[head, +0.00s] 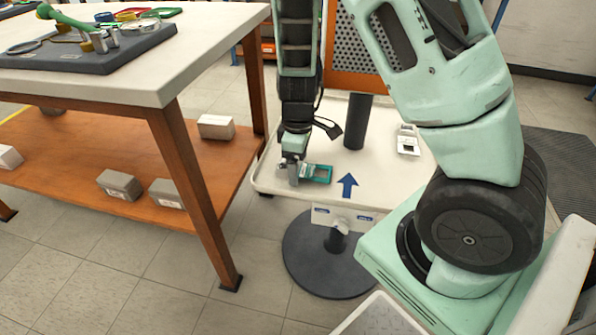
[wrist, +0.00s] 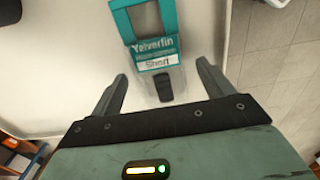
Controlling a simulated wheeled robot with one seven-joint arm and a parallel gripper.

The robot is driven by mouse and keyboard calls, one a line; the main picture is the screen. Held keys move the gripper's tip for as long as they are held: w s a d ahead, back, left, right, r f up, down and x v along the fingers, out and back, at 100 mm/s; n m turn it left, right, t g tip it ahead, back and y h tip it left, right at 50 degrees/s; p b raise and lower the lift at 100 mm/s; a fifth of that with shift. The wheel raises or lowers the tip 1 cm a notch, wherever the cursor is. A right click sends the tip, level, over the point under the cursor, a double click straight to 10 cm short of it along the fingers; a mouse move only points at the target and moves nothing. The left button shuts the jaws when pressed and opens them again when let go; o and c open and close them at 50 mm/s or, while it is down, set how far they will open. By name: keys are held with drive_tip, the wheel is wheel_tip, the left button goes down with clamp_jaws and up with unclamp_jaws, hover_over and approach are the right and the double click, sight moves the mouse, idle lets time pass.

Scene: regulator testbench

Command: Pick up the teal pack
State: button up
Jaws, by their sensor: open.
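The teal pack (head: 318,173) lies on the white tray-like table (head: 274,178), at the left of the blue arrow. In the wrist view the teal pack (wrist: 155,45) has a teal frame-shaped end, a label reading "Yelverfin Short", and a pale lower part with a dark piece. My gripper (head: 293,178) points down at the left end of the pack in the head view. In the wrist view my gripper (wrist: 161,75) is open, with one finger on each side of the pack's lower part and a visible gap on both sides. The head view partly hides the pack behind my gripper.
A wooden bench (head: 180,50) with a lower shelf holding several grey blocks (head: 119,184) stands at the left.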

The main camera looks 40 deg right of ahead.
drive_tip(key=shift+f, duration=0.2)
idle(0.5)
drive_tip(key=c, duration=1.1)
